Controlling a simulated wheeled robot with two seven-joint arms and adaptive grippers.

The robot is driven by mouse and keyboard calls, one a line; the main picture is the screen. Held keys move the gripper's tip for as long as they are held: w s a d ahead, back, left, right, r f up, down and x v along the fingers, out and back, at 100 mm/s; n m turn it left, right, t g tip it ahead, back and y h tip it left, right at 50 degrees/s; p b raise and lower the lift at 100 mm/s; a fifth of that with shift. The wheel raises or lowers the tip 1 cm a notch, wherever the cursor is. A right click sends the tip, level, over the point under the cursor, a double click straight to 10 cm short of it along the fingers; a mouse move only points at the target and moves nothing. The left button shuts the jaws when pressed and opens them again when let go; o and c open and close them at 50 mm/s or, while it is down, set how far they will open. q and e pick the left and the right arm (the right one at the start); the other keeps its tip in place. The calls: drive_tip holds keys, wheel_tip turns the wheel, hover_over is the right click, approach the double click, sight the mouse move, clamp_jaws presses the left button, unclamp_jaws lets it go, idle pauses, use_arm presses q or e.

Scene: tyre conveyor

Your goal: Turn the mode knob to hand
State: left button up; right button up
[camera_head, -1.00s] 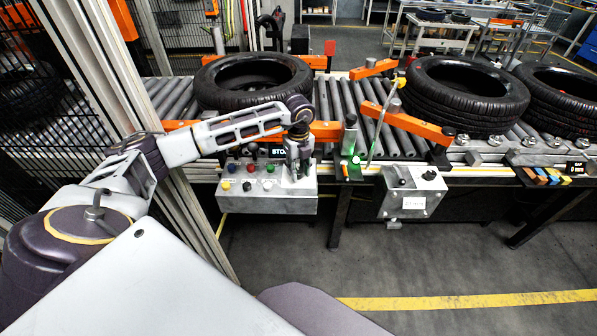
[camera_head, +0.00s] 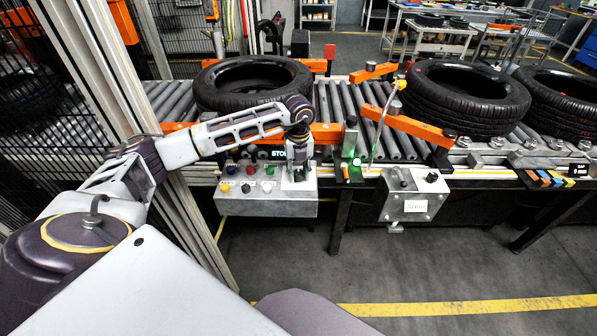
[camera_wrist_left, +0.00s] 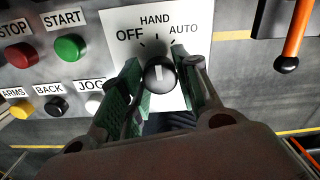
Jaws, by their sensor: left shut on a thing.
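The mode knob (camera_wrist_left: 160,75) is round and black with a white pointer mark. It sits on a white plate (camera_wrist_left: 117,22) lettered OFF, HAND and AUTO. In the left wrist view the mark points nearly straight up, toward HAND. My left gripper (camera_wrist_left: 163,66) has its green-padded fingers on both sides of the knob and is shut on it. In the head view my left gripper (camera_head: 298,172) points down at the right end of the grey control box (camera_head: 265,208) and hides the knob there. My right gripper is out of view.
Left of the knob are a red STOP button (camera_wrist_left: 22,54), a green START button (camera_wrist_left: 70,47), and yellow, black and white buttons below. Behind the box, tyres (camera_head: 253,82) lie on the roller conveyor. A second grey box (camera_head: 412,195) hangs to the right.

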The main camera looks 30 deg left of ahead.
sight(299, 172)
use_arm(q)
drive_tip(key=o, duration=1.1)
drive_tip(key=shift+c, duration=0.2)
wheel_tip(299, 172, up, 12)
idle(0.6)
